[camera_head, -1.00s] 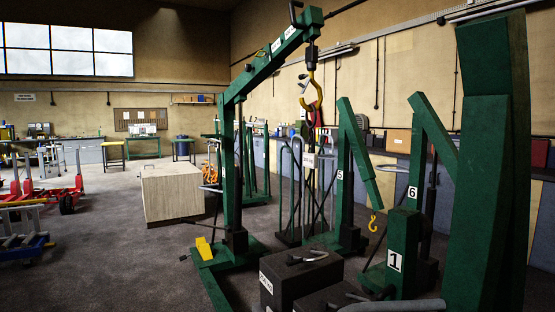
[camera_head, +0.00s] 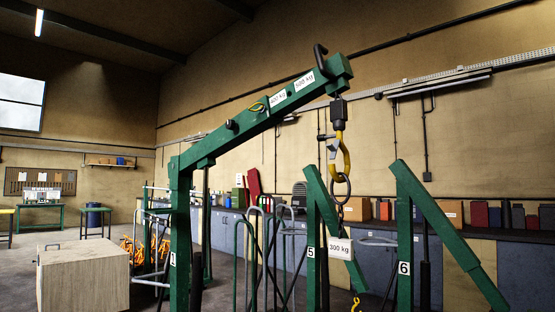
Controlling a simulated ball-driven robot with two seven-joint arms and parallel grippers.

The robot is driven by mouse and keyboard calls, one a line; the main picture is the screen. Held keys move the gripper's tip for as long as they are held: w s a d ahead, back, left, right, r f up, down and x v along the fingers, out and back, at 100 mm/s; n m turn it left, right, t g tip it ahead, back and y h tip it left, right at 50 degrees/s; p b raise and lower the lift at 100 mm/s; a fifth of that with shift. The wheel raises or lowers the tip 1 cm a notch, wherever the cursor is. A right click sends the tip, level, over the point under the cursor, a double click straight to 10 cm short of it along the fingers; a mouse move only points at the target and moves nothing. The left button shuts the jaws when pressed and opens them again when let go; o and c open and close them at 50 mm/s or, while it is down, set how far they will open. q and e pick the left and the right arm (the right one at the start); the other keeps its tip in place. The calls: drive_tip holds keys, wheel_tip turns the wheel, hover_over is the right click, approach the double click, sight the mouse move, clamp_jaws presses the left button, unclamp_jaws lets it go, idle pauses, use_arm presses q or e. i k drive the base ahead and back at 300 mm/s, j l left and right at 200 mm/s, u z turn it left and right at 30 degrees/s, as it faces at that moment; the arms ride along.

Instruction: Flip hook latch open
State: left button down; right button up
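A yellow hook (camera_head: 347,158) hangs from a dark swivel (camera_head: 338,112) at the tip of the green crane boom (camera_head: 250,110). A small grey latch (camera_head: 333,147) shows on the left side of the hook's mouth. Whether it is fully shut is too small to tell. A dark ring (camera_head: 340,188) shows at the bottom of the hook and appears to hang in it. A chain and a "300 kg" tag (camera_head: 340,248) are below the ring. Neither of my grippers is in view.
A wooden box (camera_head: 85,280) stands at the lower left. Cabinets (camera_head: 460,250) with boxes on top line the wall. The air left of the hook, under the boom, looks open.

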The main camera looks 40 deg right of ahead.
sight(334, 148)
drive_tip(key=i+z, duration=0.25)
drive_tip(key=i, duration=0.25)
drive_tip(key=i+j+z, duration=0.25)
drive_tip(key=i, duration=0.25)
drive_tip(key=i+z, duration=0.15)
drive_tip(key=z, duration=0.25)
drive_tip(key=i+z, duration=0.2)
drive_tip(key=z, duration=0.15)
drive_tip(key=i+j+z, duration=0.1)
drive_tip(key=z, duration=0.3)
drive_tip(key=i+j+z, duration=0.15)
drive_tip(key=z, duration=0.2)
drive_tip(key=i+j+z, duration=0.1)
drive_tip(key=i+z, duration=0.15)
drive_tip(key=z, duration=0.25)
drive_tip(key=i+j+z, duration=0.2)
drive_tip(key=z, duration=0.25)
drive_tip(key=i+j+z, duration=0.2)
drive_tip(key=z, duration=0.3)
